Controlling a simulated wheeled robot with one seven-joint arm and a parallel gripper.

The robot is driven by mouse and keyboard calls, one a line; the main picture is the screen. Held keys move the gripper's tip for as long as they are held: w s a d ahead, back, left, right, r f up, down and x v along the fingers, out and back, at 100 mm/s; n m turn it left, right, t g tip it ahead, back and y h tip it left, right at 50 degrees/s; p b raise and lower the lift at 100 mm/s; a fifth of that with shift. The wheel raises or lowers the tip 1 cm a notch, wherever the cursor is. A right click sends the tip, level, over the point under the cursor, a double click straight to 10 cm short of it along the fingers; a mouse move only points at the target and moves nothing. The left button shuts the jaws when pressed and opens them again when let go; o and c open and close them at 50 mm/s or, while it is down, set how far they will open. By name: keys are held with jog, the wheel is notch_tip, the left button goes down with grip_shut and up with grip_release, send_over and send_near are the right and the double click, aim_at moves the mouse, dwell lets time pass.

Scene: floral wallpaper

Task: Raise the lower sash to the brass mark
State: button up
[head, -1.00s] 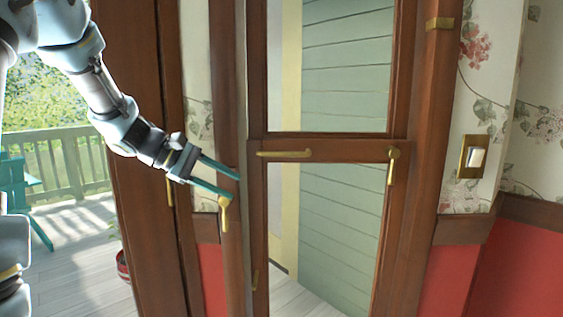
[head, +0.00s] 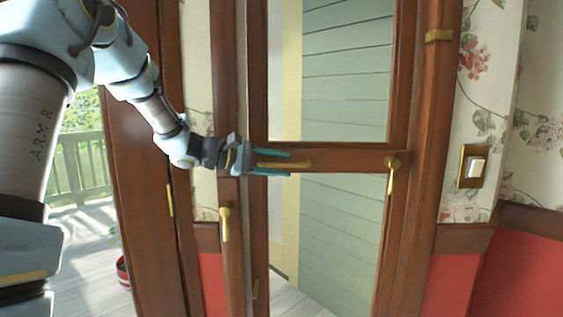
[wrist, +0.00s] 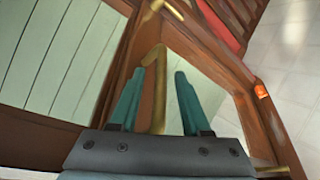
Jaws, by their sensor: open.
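The lower sash (head: 334,165) is a brown wooden frame with glass; its top rail meets the bottom of the upper pane. A brass bar handle (head: 303,165) lies along that rail. The brass mark (head: 439,36) is a small band on the right jamb, well above the rail. My gripper (head: 290,164) is open at the rail, one teal finger above the bar and one below. In the wrist view, the brass bar (wrist: 157,85) runs between the two spread fingers (wrist: 156,85). I cannot tell whether either finger touches it.
A brass lever (head: 392,170) sits at the rail's right end. Another brass lever (head: 225,222) is on the left post, below my gripper. A light switch (head: 474,166) is on the floral wall at right. A doorway onto a deck (head: 80,225) opens at left.

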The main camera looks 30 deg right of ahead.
jog(key=shift+d+f, duration=0.1)
jog(key=shift+d, duration=0.2)
jog(key=shift+c, duration=0.4)
grip_shut()
dwell(0.9)
